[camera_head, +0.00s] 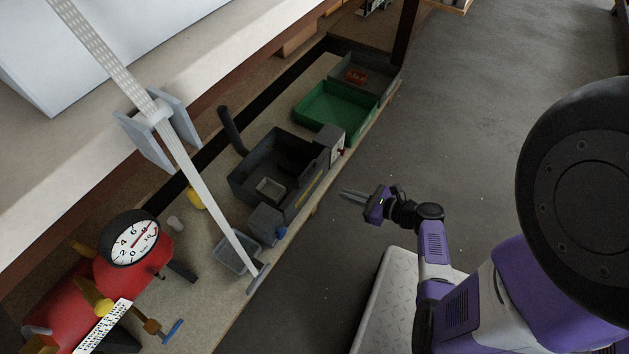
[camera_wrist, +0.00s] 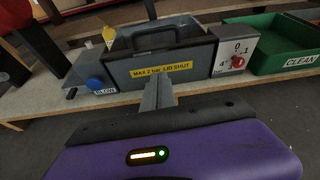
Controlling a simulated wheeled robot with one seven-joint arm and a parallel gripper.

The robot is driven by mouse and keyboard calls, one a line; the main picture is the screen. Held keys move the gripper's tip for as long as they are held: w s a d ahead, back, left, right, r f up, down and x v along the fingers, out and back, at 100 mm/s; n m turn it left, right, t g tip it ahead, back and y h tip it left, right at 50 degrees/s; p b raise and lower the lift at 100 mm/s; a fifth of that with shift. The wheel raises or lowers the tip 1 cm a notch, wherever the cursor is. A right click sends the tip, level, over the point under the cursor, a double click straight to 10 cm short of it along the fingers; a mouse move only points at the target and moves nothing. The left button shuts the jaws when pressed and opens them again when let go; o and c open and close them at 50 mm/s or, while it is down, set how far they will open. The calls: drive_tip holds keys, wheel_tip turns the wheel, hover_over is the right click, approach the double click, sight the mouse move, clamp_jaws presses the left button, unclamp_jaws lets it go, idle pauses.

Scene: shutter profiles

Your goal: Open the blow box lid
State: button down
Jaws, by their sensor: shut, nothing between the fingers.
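The blow box (camera_head: 243,187) is a dark grey box on the bench, with its inside and a small pale tray (camera_head: 270,188) showing from above. In the wrist view the box (camera_wrist: 150,77) faces me, with a yellow label (camera_wrist: 161,69) reading "MAX 2 bar LID SHUT". A dark bar like a handle (camera_wrist: 155,29) crosses above it. I cannot tell whether a clear lid covers the opening. My gripper (camera_head: 346,193) is in front of the bench, apart from the box. In the wrist view its fingers (camera_wrist: 158,82) are together and empty, pointing at the box front.
A gauge panel with a red knob (camera_wrist: 238,61) is at the box's right. A blue button (camera_wrist: 94,83) marked BLOW is at its left. A green tray (camera_head: 337,107) marked CLEAN stands beyond. A long pale profile (camera_head: 200,185) slants over the bench. A red compressor (camera_head: 70,295) is at left.

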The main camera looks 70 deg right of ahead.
drive_tip(key=b, duration=0.4)
approach(305, 178)
wheel_tip(305, 178, down, 4)
drive_tip(key=w, duration=0.3)
drive_tip(key=shift+w+d+r, duration=0.25)
drive_tip(key=shift+w+r, duration=0.25)
drive_tip(key=shift+w+d+r, duration=0.25)
drive_tip(key=shift+w+r, duration=0.25)
drive_tip(key=shift+r, duration=0.05)
drive_tip(key=shift+w+r, duration=0.35)
drive_tip(key=shift+r, duration=0.2)
drive_tip(key=shift+r, duration=0.1)
